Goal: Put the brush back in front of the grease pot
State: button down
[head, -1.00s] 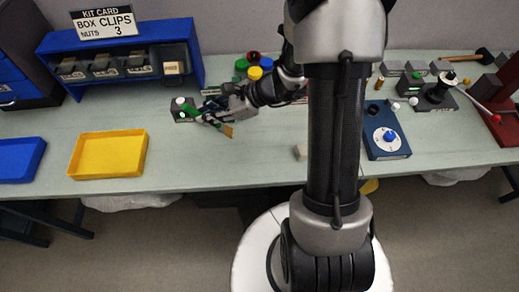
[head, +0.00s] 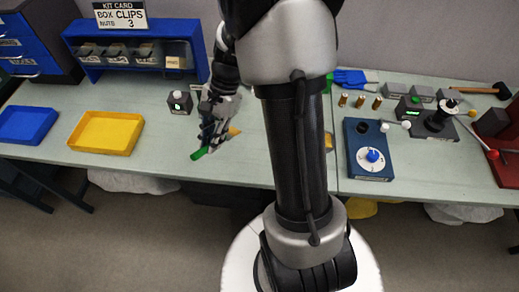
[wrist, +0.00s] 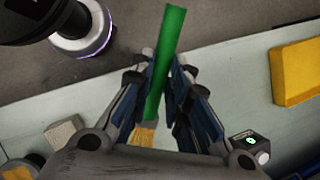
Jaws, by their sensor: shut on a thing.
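The brush has a green handle (wrist: 168,50) and tan bristles (wrist: 145,135). My gripper (wrist: 160,78) is shut on its handle in the wrist view, with the handle sticking out beyond the fingers and the bristles close to the palm. In the head view my gripper (head: 208,138) is over the front part of the bench, with the green handle end (head: 198,154) toward the front edge and the bristles (head: 235,131) to the right. The brush's gap above the bench is hard to judge.
A yellow tray (head: 106,132) and a blue tray (head: 27,125) lie left. A small grey device (head: 180,102) with a green display stands behind my gripper. A grey block (wrist: 63,132) shows in the wrist view. A blue dial box (head: 368,150) is right of my arm.

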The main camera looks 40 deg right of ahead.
jog(key=s+d+r+n+h, duration=0.2)
jog(key=d+n, duration=0.1)
jog(key=d, duration=0.4)
jog(key=s+d+r+n+h, duration=0.1)
jog(key=s+d+n+h, duration=0.15)
jog(key=d, duration=0.45)
jog(key=f+b, duration=0.1)
jog(key=f, duration=0.4)
jog(key=f+b, duration=0.2)
jog(key=f, duration=0.3)
jog(key=w+f+b, duration=0.1)
jog(key=f+b, duration=0.1)
jog(key=f, duration=0.2)
jog(key=shift+a+f, duration=0.15)
jog(key=shift+f, duration=0.25)
jog(key=shift+f+b, duration=0.85)
jog(key=shift+f, duration=1.55)
jog(key=shift+f, duration=0.2)
jog(key=c, duration=1.5)
grip_release()
jog(key=shift+r, duration=0.1)
jog(key=shift+c, duration=0.2)
